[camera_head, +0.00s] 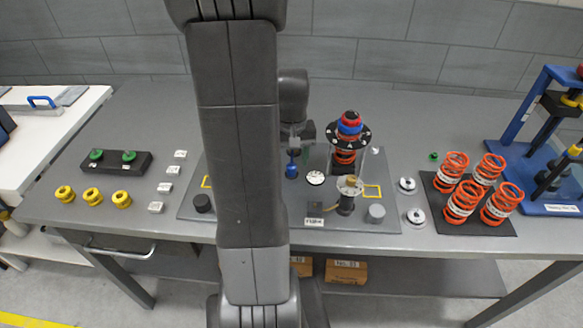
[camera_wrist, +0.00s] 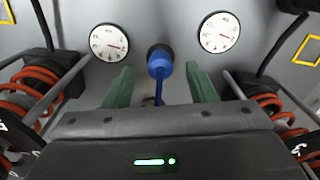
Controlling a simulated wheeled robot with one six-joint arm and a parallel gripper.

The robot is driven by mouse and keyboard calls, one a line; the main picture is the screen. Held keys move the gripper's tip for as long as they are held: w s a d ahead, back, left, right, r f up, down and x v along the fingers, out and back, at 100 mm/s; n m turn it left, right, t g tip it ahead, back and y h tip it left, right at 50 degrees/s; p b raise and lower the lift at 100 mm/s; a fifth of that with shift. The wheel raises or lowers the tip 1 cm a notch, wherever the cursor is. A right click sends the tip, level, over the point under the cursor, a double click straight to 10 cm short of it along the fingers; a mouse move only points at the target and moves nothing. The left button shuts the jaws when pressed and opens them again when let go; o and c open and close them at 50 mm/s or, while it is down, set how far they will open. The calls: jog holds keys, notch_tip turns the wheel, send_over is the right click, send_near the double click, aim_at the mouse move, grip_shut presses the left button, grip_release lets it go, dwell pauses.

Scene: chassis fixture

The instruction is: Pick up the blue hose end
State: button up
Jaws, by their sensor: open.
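The blue hose end (camera_wrist: 160,65) stands between the two green fingers of my gripper (camera_wrist: 160,85) in the wrist view, with a gap on each side. It has a dark round tip and a thinner blue stem running down behind my gripper body. In the head view the blue hose end (camera_head: 291,170) shows on the grey fixture plate, just below my gripper (camera_head: 299,140). My gripper is open and holds nothing. My arm hides the plate to the left in the head view.
White dial gauges flank the hose end (camera_wrist: 109,42) (camera_wrist: 219,32). A strut assembly with an orange spring (camera_head: 345,157) stands close at the right. Yellow parts (camera_head: 93,198) and a black block (camera_head: 116,162) sit at the left.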

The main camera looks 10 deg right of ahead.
jog(key=shift+w+f, duration=0.1)
jog(key=shift+f, duration=1.3)
jog(key=c, duration=1.1)
jog(key=shift+r, duration=0.1)
